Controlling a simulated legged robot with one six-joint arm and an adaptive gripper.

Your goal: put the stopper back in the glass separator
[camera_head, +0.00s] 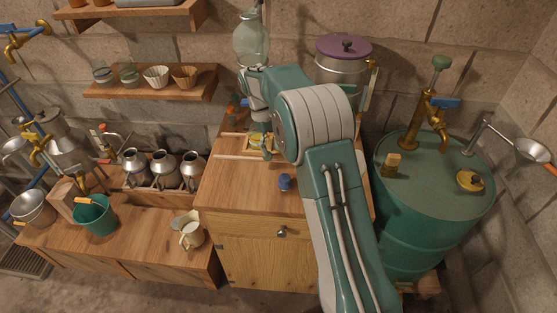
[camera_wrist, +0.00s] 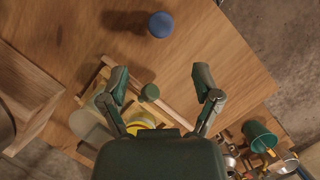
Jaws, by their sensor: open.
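My gripper (camera_wrist: 160,76) is open, its two fingers spread wide over the wooden cabinet top. A small round green knob (camera_wrist: 149,92), which looks like a stopper, shows between the fingers in the wrist view; nothing grips it. A blue round cap (camera_wrist: 160,24) lies on bare wood beyond the fingertips; it also shows in the head view (camera_head: 285,183). A clear rounded glass vessel (camera_head: 252,40), possibly the separator, stands behind my wrist in the head view. Its lower part is hidden by my arm. I cannot tell whether its mouth is open.
A wooden frame with a yellow piece (camera_head: 259,140) is below my gripper. A steel pot with a purple lid (camera_head: 343,48) stands behind my arm. A green drum (camera_head: 430,205) is at right. Metal jugs (camera_head: 164,168) stand left. The cabinet top (camera_head: 235,190) is clear in front.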

